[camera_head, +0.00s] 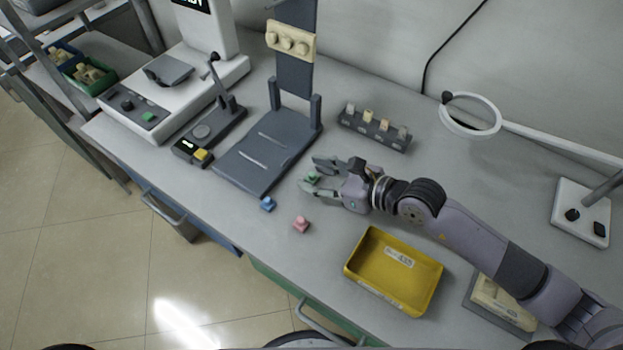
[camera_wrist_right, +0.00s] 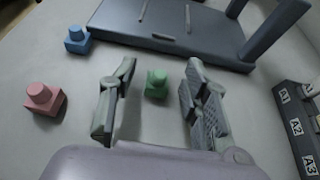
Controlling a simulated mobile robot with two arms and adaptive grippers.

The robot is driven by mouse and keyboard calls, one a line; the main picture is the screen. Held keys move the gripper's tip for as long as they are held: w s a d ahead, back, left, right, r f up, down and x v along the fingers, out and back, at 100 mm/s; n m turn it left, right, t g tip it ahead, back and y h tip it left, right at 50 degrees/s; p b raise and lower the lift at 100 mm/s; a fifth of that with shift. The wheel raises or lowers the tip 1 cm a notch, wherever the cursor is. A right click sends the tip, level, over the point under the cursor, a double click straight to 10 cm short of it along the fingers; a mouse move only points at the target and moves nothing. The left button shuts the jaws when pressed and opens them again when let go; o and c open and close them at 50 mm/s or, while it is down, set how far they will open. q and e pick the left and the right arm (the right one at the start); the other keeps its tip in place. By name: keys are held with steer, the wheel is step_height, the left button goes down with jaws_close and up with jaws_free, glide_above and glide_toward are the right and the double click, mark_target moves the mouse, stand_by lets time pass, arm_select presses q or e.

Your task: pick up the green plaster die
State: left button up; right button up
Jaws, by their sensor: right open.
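The green plaster die (camera_head: 311,178) is a small block with a raised round top, standing on the grey bench in front of the dark grey stand. My right gripper (camera_head: 318,177) is open, with its two fingers on either side of the die. In the right wrist view the green die (camera_wrist_right: 157,83) stands between the open fingers (camera_wrist_right: 160,100), near the tips, with a gap on both sides. A blue die (camera_head: 267,203) and a pink die (camera_head: 301,224) stand nearby; they also show in the wrist view, blue (camera_wrist_right: 77,40) and pink (camera_wrist_right: 43,98). My left gripper is not in view.
The dark grey stand (camera_head: 255,163) lies just beyond the die. A yellow tray (camera_head: 365,289) sits at the front right. A labelled rack (camera_head: 374,130) with pale pieces stands behind my right gripper. A ring lamp (camera_head: 470,131) is farther right.

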steer(key=shift+c, duration=0.4)
steer(key=c, duration=0.9)
steer(key=shift+r, duration=0.1)
